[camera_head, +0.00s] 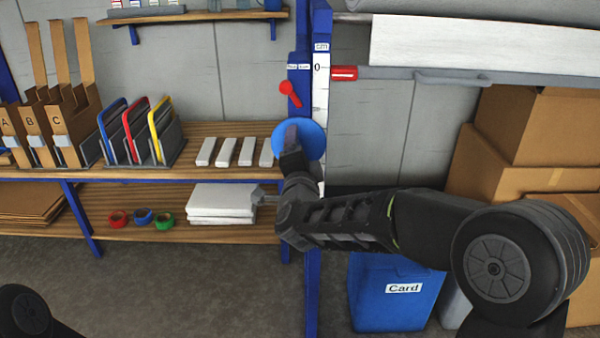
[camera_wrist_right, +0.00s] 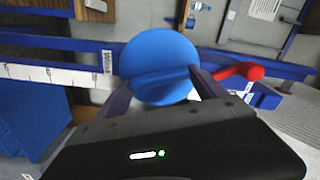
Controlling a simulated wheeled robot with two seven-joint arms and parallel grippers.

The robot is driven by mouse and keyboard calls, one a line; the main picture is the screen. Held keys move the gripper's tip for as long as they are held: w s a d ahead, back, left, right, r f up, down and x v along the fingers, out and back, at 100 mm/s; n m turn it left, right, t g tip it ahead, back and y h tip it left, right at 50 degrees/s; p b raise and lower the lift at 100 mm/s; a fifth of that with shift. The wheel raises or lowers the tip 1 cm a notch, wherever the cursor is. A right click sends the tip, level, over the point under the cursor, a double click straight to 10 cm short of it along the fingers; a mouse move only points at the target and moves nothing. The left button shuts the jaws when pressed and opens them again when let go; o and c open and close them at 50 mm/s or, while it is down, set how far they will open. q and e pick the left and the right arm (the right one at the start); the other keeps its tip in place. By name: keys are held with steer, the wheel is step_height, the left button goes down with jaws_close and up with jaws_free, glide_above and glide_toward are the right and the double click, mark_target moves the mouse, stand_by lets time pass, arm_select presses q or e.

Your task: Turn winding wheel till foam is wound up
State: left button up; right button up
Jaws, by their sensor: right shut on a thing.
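The blue winding wheel (camera_head: 312,140) sits on the blue upright post beside the white scale. My right gripper (camera_head: 292,140) is at the wheel, and its fingers overlap it. In the right wrist view the wheel (camera_wrist_right: 158,50) is between the two fingers, and my right gripper (camera_wrist_right: 158,88) is shut on it. The white foam sheet (camera_head: 480,42) hangs at the upper right, above a grey bar with a red end (camera_head: 344,73). A red lever (camera_head: 290,92) is just above the wheel. My left gripper is out of view.
The bench (camera_head: 200,172) at left holds cardboard files (camera_head: 75,125), coloured-handled racks and several white blocks. Below are tape rolls (camera_head: 143,216) and white sheets. A blue Card bin (camera_head: 395,315) and stacked boxes (camera_head: 520,160) stand at right.

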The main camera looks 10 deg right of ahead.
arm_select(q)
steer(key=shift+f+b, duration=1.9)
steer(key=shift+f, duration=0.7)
arm_select(e)
steer(key=shift+f+m, duration=0.15)
steer(key=shift+m, duration=1.35)
steer(key=o, duration=1.3)
steer(key=shift+s, duration=0.15)
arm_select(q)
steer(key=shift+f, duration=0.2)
arm_select(e)
steer(key=v, duration=0.7)
steer(key=shift+s+a, duration=0.1)
steer(key=shift+s, duration=0.15)
